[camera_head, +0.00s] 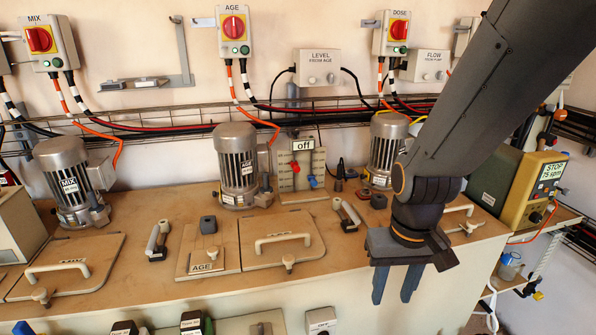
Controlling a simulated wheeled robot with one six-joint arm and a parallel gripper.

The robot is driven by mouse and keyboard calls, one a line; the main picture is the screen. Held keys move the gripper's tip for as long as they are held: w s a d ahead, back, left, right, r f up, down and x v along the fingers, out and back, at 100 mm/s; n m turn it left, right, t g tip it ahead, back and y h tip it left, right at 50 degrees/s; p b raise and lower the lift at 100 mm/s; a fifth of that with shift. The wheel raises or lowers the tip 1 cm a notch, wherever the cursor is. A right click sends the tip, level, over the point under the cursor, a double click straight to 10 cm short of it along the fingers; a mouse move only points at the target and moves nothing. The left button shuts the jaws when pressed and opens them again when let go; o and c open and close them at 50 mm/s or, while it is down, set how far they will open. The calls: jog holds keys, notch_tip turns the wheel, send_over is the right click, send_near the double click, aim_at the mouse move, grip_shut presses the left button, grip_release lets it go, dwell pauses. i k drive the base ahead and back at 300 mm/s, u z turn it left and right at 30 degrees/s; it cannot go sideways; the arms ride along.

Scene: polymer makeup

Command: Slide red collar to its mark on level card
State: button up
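A small red piece (295,167), which looks like the red collar, sits on the left part of a pale upright card (305,165) at the back of the bench. A small blue piece (312,181) sits lower, to its right. A white sign reading "off" tops the card. The card's marks are too small to make out. My gripper (395,285) points down at the bench's front edge, right of and nearer than the card. Its two blue-grey fingers are apart with nothing between them, and it touches neither piece.
Motors stand left (238,165) and right (386,148) of the card. A pale lever (346,214) and a handled lid (282,240) lie in front of it. Cables and a wire tray run along the wall above. An olive box (520,190) stands right.

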aim_at(296, 169)
jog(key=k, duration=0.5)
jog(key=u, duration=3.15)
jog(key=k, duration=0.4)
jog(key=z, duration=2.65)
